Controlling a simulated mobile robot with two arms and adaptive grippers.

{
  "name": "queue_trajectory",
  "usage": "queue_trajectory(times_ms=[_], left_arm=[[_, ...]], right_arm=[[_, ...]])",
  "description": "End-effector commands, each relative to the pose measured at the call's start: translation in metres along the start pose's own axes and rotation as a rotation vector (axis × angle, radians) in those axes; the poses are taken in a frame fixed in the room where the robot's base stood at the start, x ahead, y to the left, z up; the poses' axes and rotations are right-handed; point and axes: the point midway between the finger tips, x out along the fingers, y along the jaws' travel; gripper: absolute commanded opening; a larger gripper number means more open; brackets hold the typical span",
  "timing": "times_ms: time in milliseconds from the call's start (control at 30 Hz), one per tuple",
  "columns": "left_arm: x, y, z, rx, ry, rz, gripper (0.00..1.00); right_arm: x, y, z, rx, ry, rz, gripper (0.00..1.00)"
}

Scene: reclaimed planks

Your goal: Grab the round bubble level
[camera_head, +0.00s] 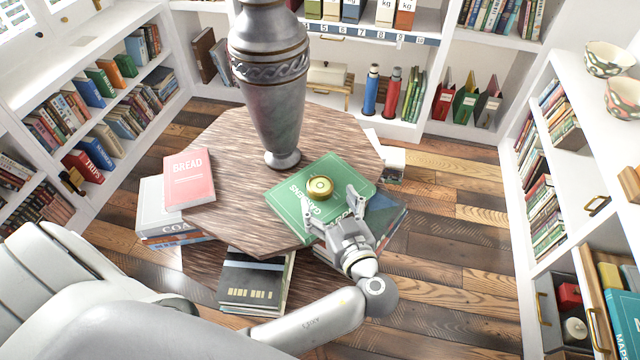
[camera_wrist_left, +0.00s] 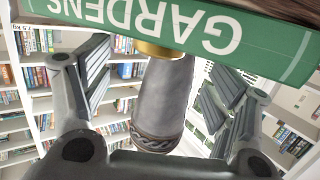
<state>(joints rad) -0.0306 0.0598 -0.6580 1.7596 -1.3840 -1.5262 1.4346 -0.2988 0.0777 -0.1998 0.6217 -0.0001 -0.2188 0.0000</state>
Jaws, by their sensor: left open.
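The round bubble level (camera_head: 320,186) is a brass disc with a yellow-green centre. It lies on a green book (camera_head: 290,205) on the wooden table. In the left wrist view, a strip of the level's brass side (camera_wrist_left: 158,50) shows beside the book (camera_wrist_left: 190,25) lettered "GARDENS"; the rest is hidden. My left gripper (camera_head: 331,204) is open and empty at the near side of the level, with its fingers spread towards it. The fingers (camera_wrist_left: 160,85) also show apart in the left wrist view. My right gripper is not in view.
A tall grey metal vase (camera_head: 270,95) stands on the octagonal table (camera_head: 225,140) behind the level. A pink book (camera_head: 189,178) lies at the table's left. Other books (camera_head: 255,280) lie below the tabletop. Bookshelves line the room, with open plank floor at right.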

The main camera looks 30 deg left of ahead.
Motion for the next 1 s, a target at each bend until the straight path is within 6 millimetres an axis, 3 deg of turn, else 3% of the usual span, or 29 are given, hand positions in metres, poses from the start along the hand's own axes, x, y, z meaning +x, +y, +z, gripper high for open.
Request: queue_trajectory(times_ms=[133, 300, 567, 900, 1000], left_arm=[[0.024, 0.002, -0.006, 0.003, 0.006, -0.002, 0.8], [0.043, 0.002, -0.002, 0.002, 0.002, 0.0, 0.8], [0.045, 0.001, 0.0, 0.001, -0.001, -0.001, 0.8], [0.045, 0.002, 0.001, 0.002, -0.004, 0.001, 0.37], [0.045, 0.002, 0.001, 0.002, -0.004, 0.001, 0.28]], right_arm=[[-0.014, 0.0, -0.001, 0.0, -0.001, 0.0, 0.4], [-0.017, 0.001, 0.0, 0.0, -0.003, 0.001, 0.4], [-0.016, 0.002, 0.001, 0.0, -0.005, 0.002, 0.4], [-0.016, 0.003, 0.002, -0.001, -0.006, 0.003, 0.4], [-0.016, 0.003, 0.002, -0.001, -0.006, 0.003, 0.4]])
